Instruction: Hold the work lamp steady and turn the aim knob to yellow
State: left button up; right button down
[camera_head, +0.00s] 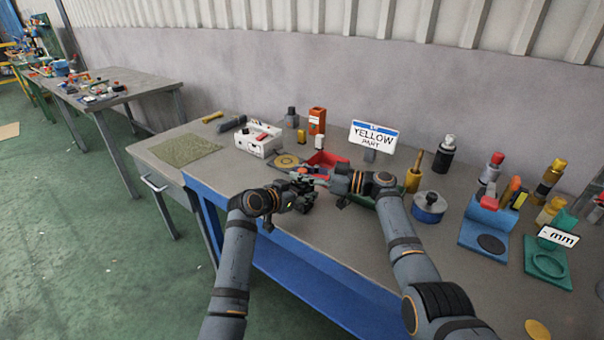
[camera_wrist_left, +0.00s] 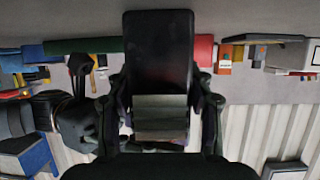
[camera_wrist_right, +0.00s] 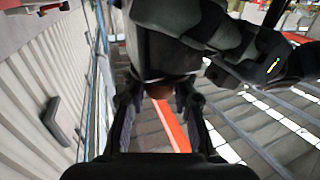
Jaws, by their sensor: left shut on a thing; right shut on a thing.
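My left gripper (camera_head: 306,192) and right gripper (camera_head: 326,180) meet over the front part of the workbench. The left gripper is shut on the work lamp, whose dark flat body (camera_wrist_left: 158,50) and grey lower part (camera_wrist_left: 160,115) show between the fingers in the left wrist view. My right gripper also shows in the right wrist view (camera_wrist_right: 160,94), shut on a small brownish knob (camera_wrist_right: 158,91) below a dark rounded part. The grippers largely hide the lamp and knob in the head view. A sign reading "YELLOW" (camera_head: 374,137) stands behind them. The knob's setting cannot be read.
Close behind the grippers are a red bin (camera_head: 328,160) and a round yellowish disc (camera_head: 287,161). A white box (camera_head: 259,139) stands left of them. A blue round tin (camera_head: 429,206) and several tools on stands are at right. A green mat (camera_head: 185,149) lies at left.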

jog(key=shift+d+f, duration=0.1)
jog(key=c, duration=1.1)
grip_release()
jog(key=shift+o, duration=0.2)
jog(key=v, duration=1.2)
